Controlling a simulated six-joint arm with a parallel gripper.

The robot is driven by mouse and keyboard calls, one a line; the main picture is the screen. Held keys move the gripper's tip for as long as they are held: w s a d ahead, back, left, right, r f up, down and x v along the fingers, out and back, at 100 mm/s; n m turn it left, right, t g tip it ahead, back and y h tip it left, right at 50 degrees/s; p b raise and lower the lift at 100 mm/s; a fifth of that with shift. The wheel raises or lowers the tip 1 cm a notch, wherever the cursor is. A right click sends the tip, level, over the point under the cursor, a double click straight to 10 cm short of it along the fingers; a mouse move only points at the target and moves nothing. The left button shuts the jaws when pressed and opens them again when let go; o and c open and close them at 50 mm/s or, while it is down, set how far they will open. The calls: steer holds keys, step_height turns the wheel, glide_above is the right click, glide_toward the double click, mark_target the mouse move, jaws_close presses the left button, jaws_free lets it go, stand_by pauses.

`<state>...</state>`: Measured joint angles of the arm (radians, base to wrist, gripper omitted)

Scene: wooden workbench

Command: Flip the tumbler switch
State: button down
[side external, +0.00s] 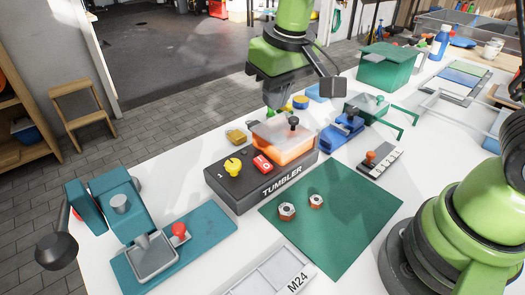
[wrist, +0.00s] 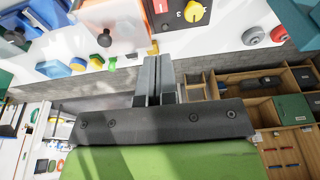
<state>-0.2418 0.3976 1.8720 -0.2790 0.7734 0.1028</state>
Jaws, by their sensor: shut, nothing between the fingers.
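The tumbler (side external: 262,188) is a dark box labelled TUMBLER, with an orange drum under a clear lid (side external: 290,130), a red switch (side external: 263,163) and a yellow knob (side external: 233,166). In the wrist view, the red switch (wrist: 160,5) is at the top edge, partly cut off, with the yellow knob (wrist: 196,12) to its right. My gripper (wrist: 153,60) is shut and empty, its fingers together. The fingers are apart from the switch, and its tilt cannot be told. In the side view my gripper is above and behind the tumbler, with its fingertips unclear.
A green mat (side external: 335,225) with two hex nuts lies in front of the tumbler. A teal press (side external: 175,250) stands at left, and a blue vise (side external: 342,130) at right. A small mustard block (side external: 236,136) lies behind the tumbler.

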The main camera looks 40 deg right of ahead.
mark_target(261, 160)
steer(key=shift+w+f, duration=0.1)
steer(key=shift+f, duration=0.05)
steer(key=x, duration=1.4)
